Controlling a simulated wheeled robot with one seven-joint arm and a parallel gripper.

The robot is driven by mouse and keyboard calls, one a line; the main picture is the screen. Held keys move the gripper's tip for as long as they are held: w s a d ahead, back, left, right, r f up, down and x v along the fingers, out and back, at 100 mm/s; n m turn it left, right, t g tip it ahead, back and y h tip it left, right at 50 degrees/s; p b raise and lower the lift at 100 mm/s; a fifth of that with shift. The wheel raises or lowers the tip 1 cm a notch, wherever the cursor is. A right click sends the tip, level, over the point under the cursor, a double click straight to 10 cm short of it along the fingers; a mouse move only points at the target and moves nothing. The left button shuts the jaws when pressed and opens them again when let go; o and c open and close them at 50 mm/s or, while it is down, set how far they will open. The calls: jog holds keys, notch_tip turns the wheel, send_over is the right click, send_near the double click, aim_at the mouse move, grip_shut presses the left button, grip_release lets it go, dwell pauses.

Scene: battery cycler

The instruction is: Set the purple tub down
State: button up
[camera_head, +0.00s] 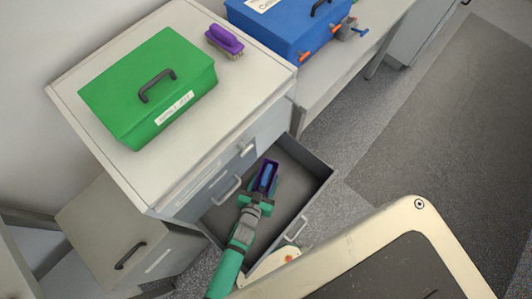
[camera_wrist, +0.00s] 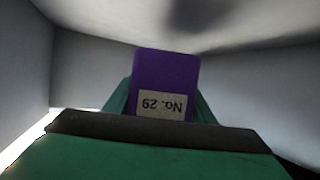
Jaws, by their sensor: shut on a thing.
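The purple tub (camera_head: 273,166) is held in my gripper (camera_head: 262,190), over or inside the open grey drawer (camera_head: 305,163) in the head view. The tub is small and long, with something blue inside it. The drawer's walls surround the tub in the wrist view. I cannot tell whether the tub touches the drawer floor.
A green box (camera_head: 150,85) with a black handle and a purple brush (camera_head: 224,40) stand on the cabinet top (camera_head: 215,120). A blue case (camera_head: 290,25) sits on the bench behind. The drawer floor (camera_head: 288,185) beside the tub looks bare.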

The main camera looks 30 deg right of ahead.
jog(key=shift+f, duration=0.2)
jog(key=o, duration=1.3)
jog(key=shift+s, duration=0.1)
jog(key=shift+r, duration=0.2)
jog(key=v, duration=1.2)
jog(key=shift+r, duration=0.35)
